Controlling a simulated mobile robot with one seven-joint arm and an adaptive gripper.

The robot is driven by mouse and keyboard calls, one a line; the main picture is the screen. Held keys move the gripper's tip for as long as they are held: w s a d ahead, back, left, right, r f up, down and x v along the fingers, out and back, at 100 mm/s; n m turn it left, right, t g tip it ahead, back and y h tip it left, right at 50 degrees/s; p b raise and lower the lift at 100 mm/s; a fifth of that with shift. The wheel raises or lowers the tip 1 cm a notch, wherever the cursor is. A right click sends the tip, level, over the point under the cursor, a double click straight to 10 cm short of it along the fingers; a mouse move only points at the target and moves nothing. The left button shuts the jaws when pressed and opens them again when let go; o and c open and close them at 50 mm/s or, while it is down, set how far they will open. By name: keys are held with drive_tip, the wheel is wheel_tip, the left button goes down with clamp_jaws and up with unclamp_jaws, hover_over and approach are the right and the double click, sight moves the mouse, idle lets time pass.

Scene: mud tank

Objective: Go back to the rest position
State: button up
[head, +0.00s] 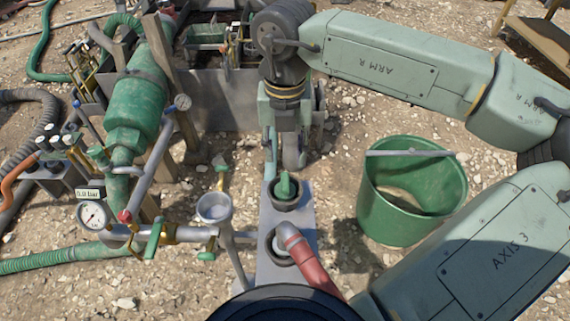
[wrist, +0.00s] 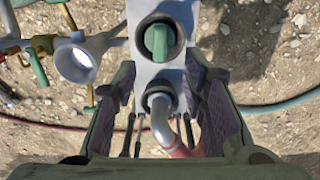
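My gripper (head: 286,150) hangs pointing down from my arm, over the far end of a grey plate (head: 268,225). In the wrist view my gripper (wrist: 158,95) has its two fingers wide apart, with nothing held between them. A green plug or knob (wrist: 160,40) sits in a round socket on the plate, and it also shows in the head view (head: 285,188). A second socket on the plate has a metal elbow with a red hose (head: 305,258); the elbow (wrist: 160,118) appears between the fingers in the wrist view, below them.
A green bucket (head: 410,195) with a bar across its rim stands right of the plate. A grey funnel (head: 214,207), a pressure gauge (head: 93,214) and a green cylinder (head: 137,105) with pipes fill the left. A metal tank (head: 225,100) stands behind. Stony ground lies around.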

drive_tip(key=shift+r, duration=0.85)
